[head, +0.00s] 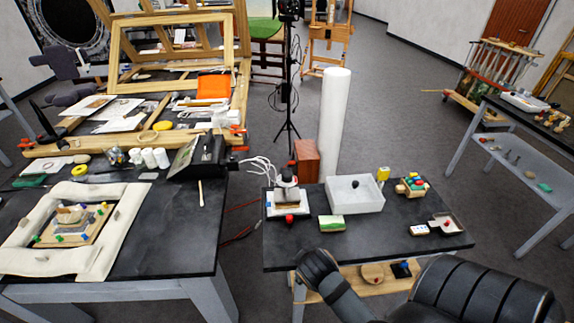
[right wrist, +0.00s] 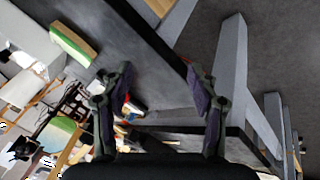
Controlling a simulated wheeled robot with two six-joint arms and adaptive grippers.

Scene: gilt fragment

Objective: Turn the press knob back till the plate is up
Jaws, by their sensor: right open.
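The press (head: 287,203) stands at the left end of the right-hand dark table. It has a pale frame, a dark round part on top and a red knob (head: 290,218) low at its front. Whether its plate is up or down is too small to tell. My right arm enters the head view at the lower right, in front of this table; its fingers do not show there. In the right wrist view my right gripper (right wrist: 158,78) is open and empty, with its two fingers wide apart beside the table edge. My left gripper is not in view.
A green and white block (head: 331,222) lies right of the press and shows in the right wrist view (right wrist: 72,45). A white tray (head: 356,205), a white upright roll (head: 334,120) and a reddish-brown box (head: 306,160) stand nearby. A gap separates the left table (head: 170,235).

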